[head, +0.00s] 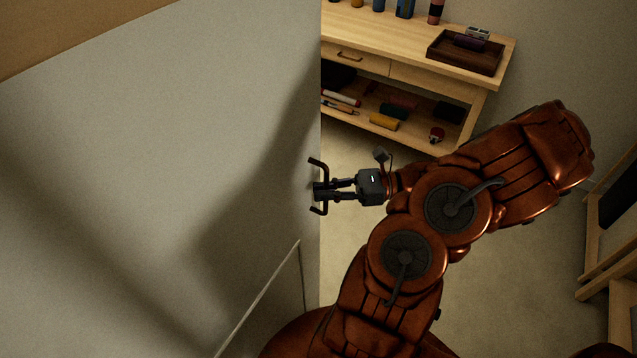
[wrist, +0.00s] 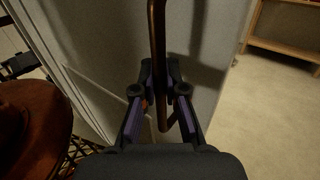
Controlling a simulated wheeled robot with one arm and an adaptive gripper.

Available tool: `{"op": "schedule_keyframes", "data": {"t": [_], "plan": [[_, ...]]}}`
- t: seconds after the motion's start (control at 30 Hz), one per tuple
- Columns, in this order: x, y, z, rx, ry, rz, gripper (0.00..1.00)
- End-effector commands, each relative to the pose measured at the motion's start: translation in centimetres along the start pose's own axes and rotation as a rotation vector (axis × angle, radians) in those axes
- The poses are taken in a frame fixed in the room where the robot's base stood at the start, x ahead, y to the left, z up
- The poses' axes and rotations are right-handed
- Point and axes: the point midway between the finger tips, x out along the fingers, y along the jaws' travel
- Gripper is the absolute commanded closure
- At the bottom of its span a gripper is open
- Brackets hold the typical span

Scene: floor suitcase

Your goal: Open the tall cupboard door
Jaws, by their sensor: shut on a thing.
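The tall cupboard door (head: 160,170) is a large pale grey panel filling the left of the head view; it also shows in the wrist view (wrist: 110,45). A copper-brown bar handle (head: 318,163) stands near the door's right edge. In the wrist view the handle (wrist: 157,60) runs down between my fingers. My gripper (head: 322,190) is shut on the handle, coming from the right. I cannot tell from these views how far the door stands open. The inside of the cupboard is not seen.
A wooden bench (head: 390,50) with a drawer, a lower shelf of small items and a dark tray (head: 464,53) stands behind. A wooden frame (head: 605,225) is at the far right. Bare floor (head: 510,240) lies right of my arm.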

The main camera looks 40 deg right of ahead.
Motion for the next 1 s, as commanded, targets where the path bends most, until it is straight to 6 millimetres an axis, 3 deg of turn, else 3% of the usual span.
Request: {"op": "schedule_keyframes", "data": {"t": [0.37,0.4,0.63,1.0], "plan": [[0.00,0.12,-0.10,-0.001,0.003,0.004,1.00],[0.00,0.11,-0.10,-0.001,0.003,0.004,0.86],[0.00,0.07,-0.05,-0.001,0.002,0.003,0.63],[-0.39,0.03,-0.03,-0.001,0.001,0.001,0.63]]}}
